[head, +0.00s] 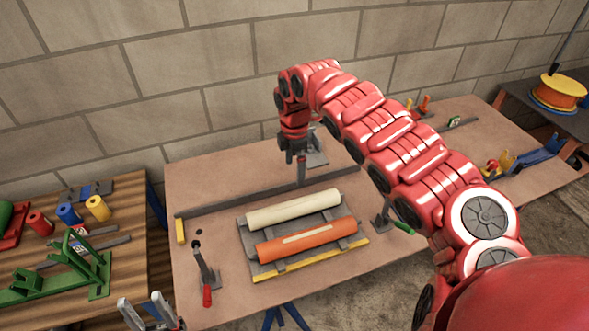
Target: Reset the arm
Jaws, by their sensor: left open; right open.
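My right arm is red and arches in from the right over the table. Its gripper (301,172) points down above the back part of the table, behind the cream roller. It is seen nearly edge-on, and nothing shows in it. My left gripper (147,311) is at the bottom edge, left of centre, with its two grey fingers apart and nothing between them. A cream roller (294,209) and an orange roller (305,240) lie side by side on a grey and yellow frame (351,244) on the brown table (215,170).
A red-handled clamp (207,283) stands left of the rollers, and a green-handled one (401,226) right of them. A grey bar (230,203) crosses the table behind. A wooden table with a green fixture (60,272) is left. A brick wall (200,70) closes the back.

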